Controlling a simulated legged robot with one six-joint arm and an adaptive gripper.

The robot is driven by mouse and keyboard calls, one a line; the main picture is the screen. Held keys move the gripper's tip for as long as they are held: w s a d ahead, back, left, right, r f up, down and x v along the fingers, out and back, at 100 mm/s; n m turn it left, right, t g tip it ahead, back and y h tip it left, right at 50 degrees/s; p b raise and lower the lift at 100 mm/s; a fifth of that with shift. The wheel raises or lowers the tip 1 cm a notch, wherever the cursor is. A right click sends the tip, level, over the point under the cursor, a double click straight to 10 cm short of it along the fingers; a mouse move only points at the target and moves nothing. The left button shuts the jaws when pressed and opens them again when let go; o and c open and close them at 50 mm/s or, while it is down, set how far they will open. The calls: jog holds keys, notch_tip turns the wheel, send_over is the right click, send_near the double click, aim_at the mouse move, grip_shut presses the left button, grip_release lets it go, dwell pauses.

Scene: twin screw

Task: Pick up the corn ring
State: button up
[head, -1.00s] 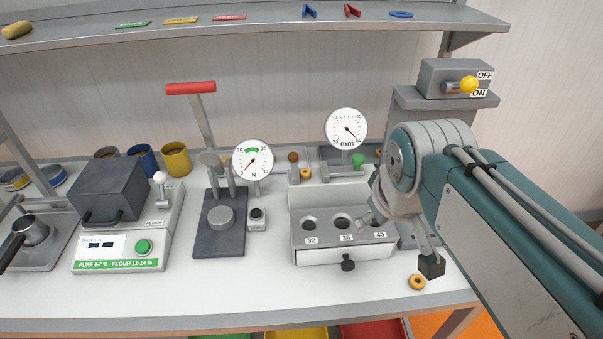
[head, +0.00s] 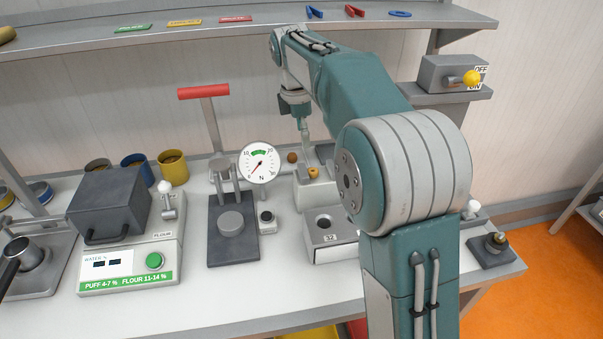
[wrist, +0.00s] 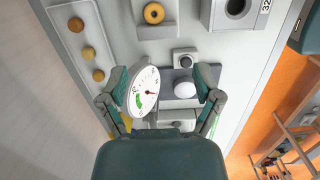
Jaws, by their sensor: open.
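A yellow-orange ring (head: 314,173), likely the corn ring, sits on a light grey block (head: 305,195) right of the N dial. In the wrist view the ring (wrist: 154,13) lies near the top edge, hole showing, apart from my gripper (wrist: 162,92). My gripper (head: 305,140) is open and empty, with fingers spread wide; the head view shows it pointing down above the rear of the bench, just behind the ring. The N dial (wrist: 145,92) appears between the fingertips in the wrist view.
The N dial (head: 259,163) stands close left of the ring. A press with a red handle (head: 203,93) is further left. A tray (wrist: 70,12) with several small balls lies beside the ring. The shelf (head: 230,40) spans the back above. A numbered block (head: 325,225) is in front.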

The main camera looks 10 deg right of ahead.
send_over(312, 170)
jog(key=shift+n, duration=0.3)
jog(key=f, duration=0.5)
jog(key=shift+s+a+f, duration=0.1)
jog(key=shift+a+f, duration=0.2)
jog(key=shift+a, duration=0.1)
notch_tip(312, 170, down, 5)
jog(key=shift+d+r, duration=0.1)
jog(key=shift+d, duration=0.05)
jog(key=shift+d+f, duration=0.35)
jog(key=shift+a, duration=0.2)
jog(key=c, duration=0.8)
